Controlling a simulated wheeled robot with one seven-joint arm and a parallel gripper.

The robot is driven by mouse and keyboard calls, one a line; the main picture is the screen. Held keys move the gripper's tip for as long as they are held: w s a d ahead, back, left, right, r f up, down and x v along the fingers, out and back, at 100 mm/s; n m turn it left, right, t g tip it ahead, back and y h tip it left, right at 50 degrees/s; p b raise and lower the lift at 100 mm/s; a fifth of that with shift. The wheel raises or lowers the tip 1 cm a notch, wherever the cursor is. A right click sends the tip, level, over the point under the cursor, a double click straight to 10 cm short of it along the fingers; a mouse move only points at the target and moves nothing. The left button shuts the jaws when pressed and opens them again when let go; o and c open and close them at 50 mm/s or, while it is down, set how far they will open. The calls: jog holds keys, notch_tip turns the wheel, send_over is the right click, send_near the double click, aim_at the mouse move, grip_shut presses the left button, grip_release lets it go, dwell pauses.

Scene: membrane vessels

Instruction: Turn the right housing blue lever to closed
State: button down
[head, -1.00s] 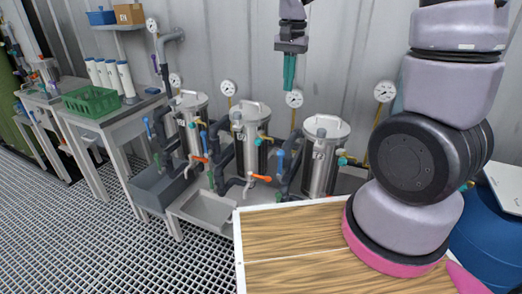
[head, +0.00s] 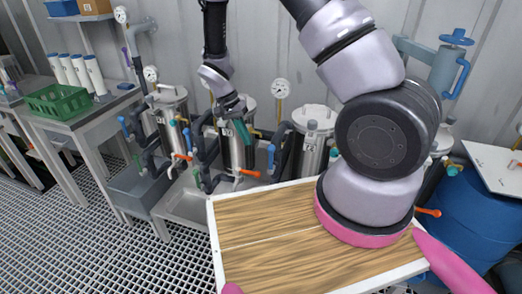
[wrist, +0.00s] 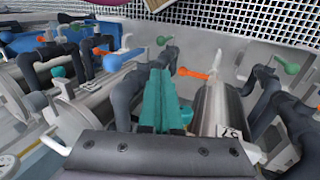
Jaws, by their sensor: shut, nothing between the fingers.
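Steel housings stand in a row by the wall in the head view: a left one (head: 172,120), a middle one (head: 237,155) and one to its right (head: 312,140). That right-hand one has a blue lever (head: 271,156) on the pipe at its left, pointing roughly up and down. My gripper (head: 244,134) has teal fingers, shut and empty, in front of the middle housing and left of that lever, apart from it. In the wrist view my gripper (wrist: 164,88) lies beside a labelled housing (wrist: 215,108); I cannot tell which housing this is.
Orange levers (head: 249,173) stick out low at the housings. Another pale lid (head: 441,142) is partly hidden behind my arm. A blue barrel (head: 470,220) stands at the right. A side table (head: 90,120) with a green crate (head: 55,100) is at the left. Grated floor in front is clear.

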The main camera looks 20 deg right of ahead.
aim_at(271, 160)
jog(key=s+d+f, duration=0.3)
jog(key=d+f, duration=0.1)
jog(key=shift+d, duration=0.35)
jog(key=shift+d+r, duration=0.1)
